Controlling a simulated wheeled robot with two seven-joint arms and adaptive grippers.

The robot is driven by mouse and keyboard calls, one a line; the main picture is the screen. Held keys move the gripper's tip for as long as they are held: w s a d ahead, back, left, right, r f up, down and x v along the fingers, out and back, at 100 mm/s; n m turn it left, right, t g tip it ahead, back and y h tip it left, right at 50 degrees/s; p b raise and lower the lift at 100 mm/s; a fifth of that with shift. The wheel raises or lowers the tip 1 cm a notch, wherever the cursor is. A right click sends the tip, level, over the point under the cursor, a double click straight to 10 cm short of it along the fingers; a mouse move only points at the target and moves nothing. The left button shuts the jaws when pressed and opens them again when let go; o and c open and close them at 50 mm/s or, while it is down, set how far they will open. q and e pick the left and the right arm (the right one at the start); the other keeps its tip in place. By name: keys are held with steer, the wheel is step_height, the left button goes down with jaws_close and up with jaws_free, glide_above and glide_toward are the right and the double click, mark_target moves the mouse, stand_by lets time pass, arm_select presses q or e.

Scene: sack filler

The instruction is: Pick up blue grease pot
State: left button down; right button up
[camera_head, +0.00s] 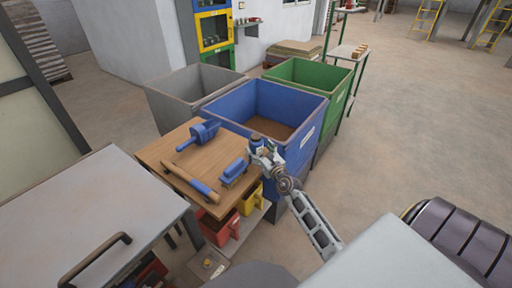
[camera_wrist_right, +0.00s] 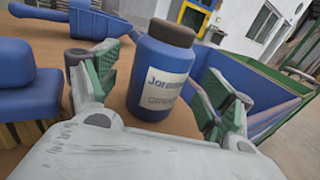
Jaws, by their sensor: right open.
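The blue grease pot (camera_wrist_right: 160,78) has a dark lid and a pale label. In the right wrist view it stands upright on the wooden table top (camera_wrist_right: 45,115), between the two fingers of my right gripper (camera_wrist_right: 163,88). The fingers are open, with a gap on each side of the pot. In the head view the pot (camera_head: 256,142) shows only in part at the table's right corner, partly hidden by my right gripper (camera_head: 264,154). My left gripper is not in view.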

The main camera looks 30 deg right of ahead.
steer(key=shift+w+d+r, duration=0.1)
steer(key=shift+w, duration=1.5)
steer(key=shift+c, duration=0.5)
steer(key=c, duration=1.2)
steer(key=shift+r, duration=0.1)
